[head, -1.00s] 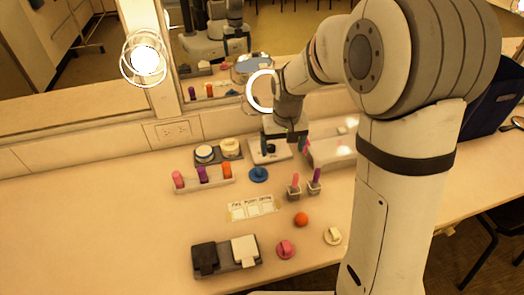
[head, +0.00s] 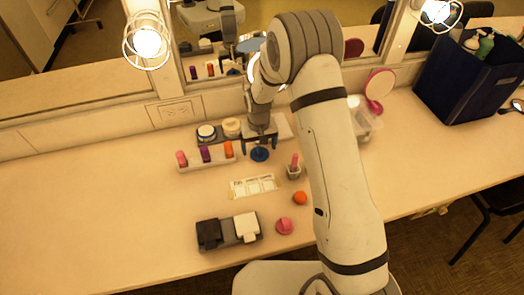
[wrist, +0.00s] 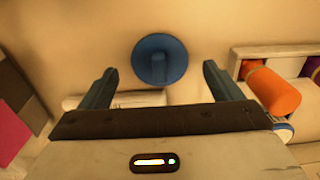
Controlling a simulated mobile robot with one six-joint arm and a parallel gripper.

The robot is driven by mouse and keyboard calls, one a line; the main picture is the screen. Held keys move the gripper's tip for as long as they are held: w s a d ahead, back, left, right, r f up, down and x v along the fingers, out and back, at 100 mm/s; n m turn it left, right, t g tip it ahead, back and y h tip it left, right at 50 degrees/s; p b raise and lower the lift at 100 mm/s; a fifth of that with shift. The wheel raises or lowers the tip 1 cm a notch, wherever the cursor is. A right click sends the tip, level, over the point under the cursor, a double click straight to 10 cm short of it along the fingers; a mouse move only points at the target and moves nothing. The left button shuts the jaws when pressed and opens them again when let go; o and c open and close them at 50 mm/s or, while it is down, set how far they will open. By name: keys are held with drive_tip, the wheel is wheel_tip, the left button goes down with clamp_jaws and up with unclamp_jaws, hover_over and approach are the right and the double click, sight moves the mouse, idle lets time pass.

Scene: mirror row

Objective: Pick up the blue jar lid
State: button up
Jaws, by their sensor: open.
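The blue jar lid (head: 260,155) is a round disc with a raised knob. It lies on the counter in front of the jars, and in the wrist view (wrist: 160,62) it shows whole, knob towards the camera. My gripper (head: 260,140) is above and just behind the lid in the head view. In the wrist view its two blue-grey fingers (wrist: 159,72) are spread, open and empty, with the lid centred ahead between them. The fingers look apart from the lid. The exact height gap is hard to tell.
A rack of pink, purple and orange tubes (head: 206,162) stands close left of the lid. Behind it are two jars (head: 231,127). A small cup with a pink stick (head: 294,168) is to the right. A paper card (head: 254,186) lies in front. The counter's left is clear.

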drive_tip(key=shift+f, duration=0.7)
drive_tip(key=shift+c, duration=0.4)
drive_tip(key=c, duration=1)
